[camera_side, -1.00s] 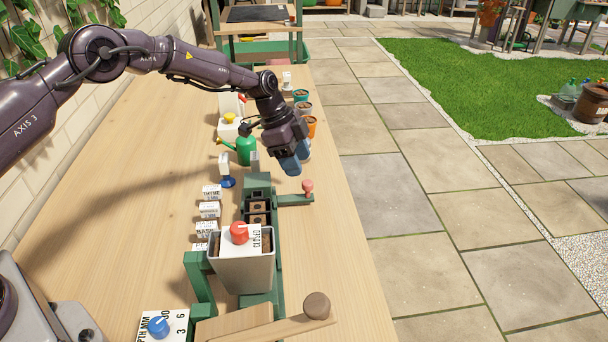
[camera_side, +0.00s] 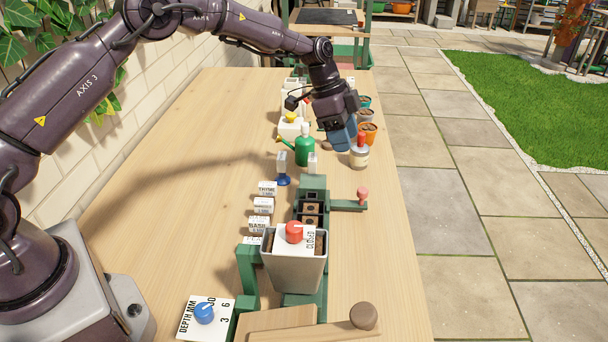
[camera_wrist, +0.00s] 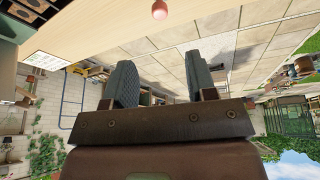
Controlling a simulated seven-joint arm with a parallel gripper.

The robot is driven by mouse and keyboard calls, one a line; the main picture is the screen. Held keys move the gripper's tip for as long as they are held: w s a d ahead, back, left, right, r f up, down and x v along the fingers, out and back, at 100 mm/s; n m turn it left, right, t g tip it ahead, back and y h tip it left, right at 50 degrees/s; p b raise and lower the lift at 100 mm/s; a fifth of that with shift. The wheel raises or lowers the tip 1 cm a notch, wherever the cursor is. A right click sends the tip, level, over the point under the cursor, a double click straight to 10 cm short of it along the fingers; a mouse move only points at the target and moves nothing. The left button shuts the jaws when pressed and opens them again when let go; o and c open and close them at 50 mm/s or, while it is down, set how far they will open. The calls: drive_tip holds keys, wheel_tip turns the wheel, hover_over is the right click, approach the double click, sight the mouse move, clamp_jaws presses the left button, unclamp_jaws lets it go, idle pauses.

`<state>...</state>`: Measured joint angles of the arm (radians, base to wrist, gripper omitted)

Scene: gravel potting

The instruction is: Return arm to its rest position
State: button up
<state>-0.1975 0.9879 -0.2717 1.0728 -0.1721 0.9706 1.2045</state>
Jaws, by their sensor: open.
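My gripper (camera_side: 343,140) hangs above the far part of the bench in the side view, fingers pointing down. In the wrist view its two fingers (camera_wrist: 163,82) stand apart with nothing between them. A green planting rig with a grey hopper (camera_side: 295,275) stands nearer the camera, below and in front of the gripper. The hopper carries a red knob (camera_side: 294,232) and a "CLOSED" label. A pink-tipped lever (camera_side: 362,194) sticks out to the right of the rig. It seems to show as a pink knob at the top of the wrist view (camera_wrist: 159,10).
Seed labels (camera_side: 264,205) line the rig's left side. A blue dial (camera_side: 204,312) is at front left. The bench's left is clear.

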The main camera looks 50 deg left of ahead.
drive_tip(key=s+a+r+n+t+y, duration=0.1)
drive_tip(key=s+r+n, duration=0.3)
drive_tip(key=s, duration=0.8)
drive_tip(key=s+a+r+n+t+y, duration=0.1)
drive_tip(key=s+r+n, duration=0.3)
drive_tip(key=s+r, duration=0.4)
drive_tip(key=s+r+n+t+y, duration=0.1)
drive_tip(key=s+r+n, duration=0.3)
drive_tip(key=s, duration=1.3)
wheel_tip(320, 180, up, 2)
drive_tip(key=shift+a+r+t+y, duration=0.25)
drive_tip(key=shift+a+t+y, duration=0.15)
drive_tip(key=shift+y, duration=0.1)
